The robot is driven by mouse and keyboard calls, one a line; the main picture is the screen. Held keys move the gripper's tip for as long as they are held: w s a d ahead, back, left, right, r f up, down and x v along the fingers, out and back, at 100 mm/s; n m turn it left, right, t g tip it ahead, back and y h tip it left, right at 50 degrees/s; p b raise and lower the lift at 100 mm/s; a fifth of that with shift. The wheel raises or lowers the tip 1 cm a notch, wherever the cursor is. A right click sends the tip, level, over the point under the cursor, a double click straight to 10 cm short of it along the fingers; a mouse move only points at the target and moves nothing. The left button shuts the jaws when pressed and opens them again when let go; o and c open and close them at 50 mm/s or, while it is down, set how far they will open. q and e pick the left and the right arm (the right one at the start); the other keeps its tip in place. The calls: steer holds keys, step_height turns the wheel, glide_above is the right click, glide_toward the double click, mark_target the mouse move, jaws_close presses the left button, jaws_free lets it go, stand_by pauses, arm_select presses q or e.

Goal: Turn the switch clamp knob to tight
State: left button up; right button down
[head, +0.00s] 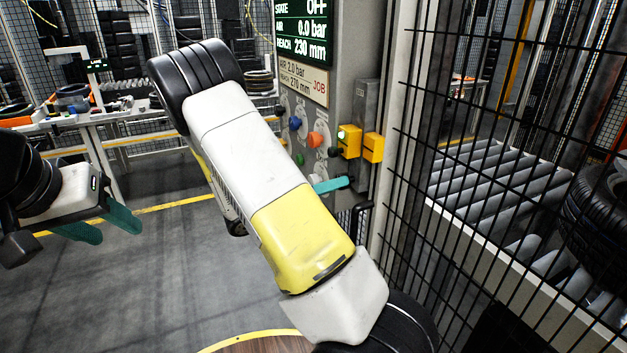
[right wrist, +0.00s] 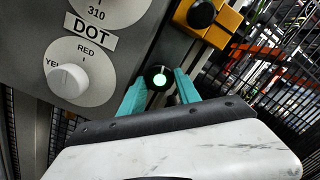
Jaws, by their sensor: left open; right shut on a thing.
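In the right wrist view, a round black knob (right wrist: 158,77) with a pale green face sits between the two teal fingertips of my right gripper (right wrist: 160,88), which is shut on it. I see no label on this knob, and its turn position is unclear. In the head view one teal finger of my right gripper (head: 333,184) shows beside the grey control panel (head: 352,40); my forearm hides the rest. My left gripper (head: 108,225) is open and empty at the left, its teal fingers apart, far from the panel.
The panel display (head: 303,28) reads state OFF, 0.0 bar, reach 230 mm. Two yellow boxes (head: 373,147) stand at the panel's edge. A white knob (right wrist: 68,80) on the DOT dial is near my right gripper. A mesh fence (head: 480,150) closes the right side.

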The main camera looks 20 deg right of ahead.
stand_by(0.4)
steer(key=c, duration=0.9)
jaws_free()
steer(key=shift+o, duration=0.2)
steer(key=shift+a, duration=0.15)
